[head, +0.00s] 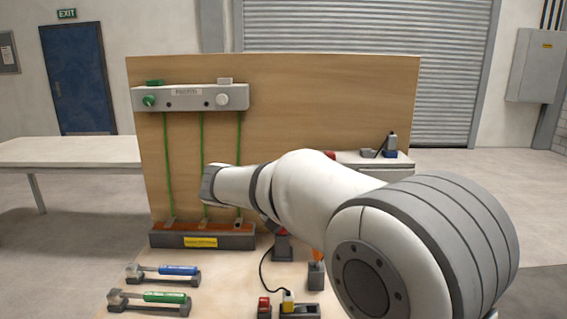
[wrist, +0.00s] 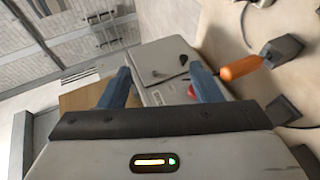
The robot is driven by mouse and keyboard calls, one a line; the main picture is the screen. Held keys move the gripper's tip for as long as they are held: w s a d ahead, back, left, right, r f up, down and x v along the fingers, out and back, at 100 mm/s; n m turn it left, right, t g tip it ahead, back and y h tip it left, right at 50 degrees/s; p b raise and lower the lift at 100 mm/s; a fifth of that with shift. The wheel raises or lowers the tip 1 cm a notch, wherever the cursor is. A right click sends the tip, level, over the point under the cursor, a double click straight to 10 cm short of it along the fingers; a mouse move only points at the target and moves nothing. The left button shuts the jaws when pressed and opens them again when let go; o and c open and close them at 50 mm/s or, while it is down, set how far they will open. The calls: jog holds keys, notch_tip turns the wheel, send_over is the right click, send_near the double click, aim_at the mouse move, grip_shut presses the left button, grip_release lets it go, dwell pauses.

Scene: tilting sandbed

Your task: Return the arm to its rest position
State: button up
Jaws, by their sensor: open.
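My gripper (wrist: 158,85) shows in the wrist view, its two blue fingers spread apart with nothing between them. Beyond the fingers is a grey box (wrist: 160,58) with a red button on it. An orange-handled tool (wrist: 241,68) in a dark holder lies to the right of the right finger, apart from it. In the head view my white arm reaches from the lower right toward the middle, in front of the wooden panel (head: 330,95). My gripper's fingers are hidden there behind the arm.
On the panel hangs a grey unit (head: 190,97) with green lines down to a dark base (head: 203,237). A blue-handled tool (head: 178,270) and a green-handled tool (head: 166,297) lie on holders at the front left. A cabled device (head: 300,309) sits at the front. A white table (head: 70,151) stands left.

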jog(key=s+d+f+g+y+p, duration=0.1)
jog(key=s+d+f+g+y, duration=0.2)
jog(key=s+d+f+y, duration=0.45)
jog(key=s+d+f+m+y+p, duration=0.1)
jog(key=s+f+y, duration=0.4)
jog(key=s, duration=1)
jog(key=shift+s+f+m+p, duration=0.15)
jog(key=shift+f+m+p, duration=0.5)
jog(key=shift+m, duration=0.55)
